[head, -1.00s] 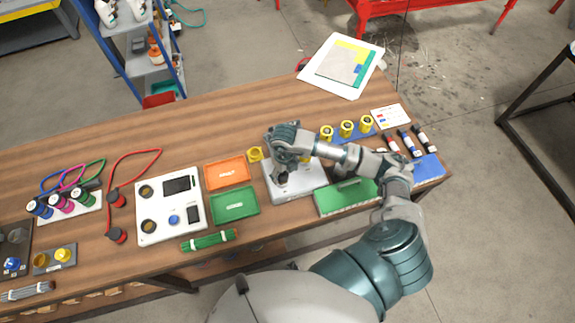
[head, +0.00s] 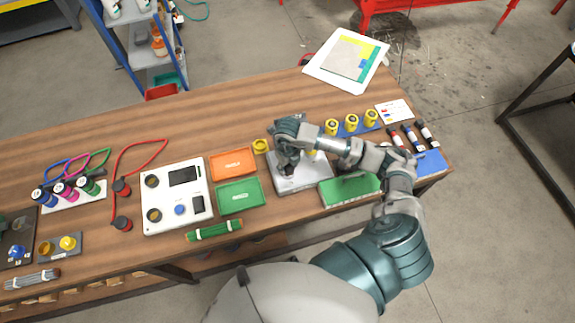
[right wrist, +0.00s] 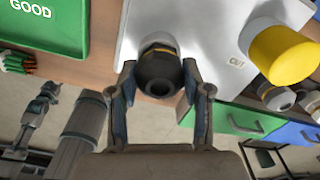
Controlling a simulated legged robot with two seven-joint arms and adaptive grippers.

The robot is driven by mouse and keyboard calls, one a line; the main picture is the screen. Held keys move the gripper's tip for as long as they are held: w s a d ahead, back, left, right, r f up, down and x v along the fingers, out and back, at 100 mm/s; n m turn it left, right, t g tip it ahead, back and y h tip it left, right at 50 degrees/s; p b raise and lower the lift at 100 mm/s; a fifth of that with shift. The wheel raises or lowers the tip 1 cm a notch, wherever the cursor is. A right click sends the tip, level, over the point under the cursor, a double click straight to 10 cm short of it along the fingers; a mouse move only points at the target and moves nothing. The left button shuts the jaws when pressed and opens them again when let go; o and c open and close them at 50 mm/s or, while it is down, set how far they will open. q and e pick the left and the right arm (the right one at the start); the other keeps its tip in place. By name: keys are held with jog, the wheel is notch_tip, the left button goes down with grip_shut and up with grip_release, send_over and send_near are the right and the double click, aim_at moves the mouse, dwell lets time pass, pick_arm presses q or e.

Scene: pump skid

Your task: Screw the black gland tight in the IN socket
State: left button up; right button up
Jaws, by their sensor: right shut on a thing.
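My right gripper (head: 286,166) is over the left part of a pale metal box (head: 312,180) on the workbench. In the right wrist view, its two fingers (right wrist: 160,88) are shut on the black gland (right wrist: 158,72) from both sides. The gland sits at a pale collar with a thin yellow ring on the box's face. The fingers and gland hide the thread, so I cannot tell how deep it is. The IN label is not visible. A yellow cap (right wrist: 284,54) stands on the other fitting, beside the OUT label (right wrist: 236,62). My left gripper is not in the pictures.
An orange tray (head: 233,164) and a green tray (head: 240,196) lie left of the box. A green block (head: 350,190) is close on its right. Several yellow caps (head: 351,121) stand behind my forearm. A white panel (head: 176,220) lies further left. The back of the bench is mostly clear.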

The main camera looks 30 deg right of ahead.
jog(key=shift+a+m+p, duration=0.2)
jog(key=shift+m+p, duration=0.25)
jog(key=shift+m, duration=1.25)
jog(key=shift+d+m+p, duration=0.3)
jog(key=shift+m+p, duration=0.05)
jog(key=shift+m, duration=0.25)
jog(key=shift+m+p, duration=0.5)
jog(key=shift+m, duration=1.1)
jog(key=shift+a+m+p, duration=0.1)
jog(key=shift+m+p, duration=0.25)
jog(key=shift+m, duration=0.25)
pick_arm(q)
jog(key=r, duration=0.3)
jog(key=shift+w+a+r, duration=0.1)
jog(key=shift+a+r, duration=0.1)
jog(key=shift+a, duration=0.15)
pick_arm(e)
jog(key=o, duration=1.2)
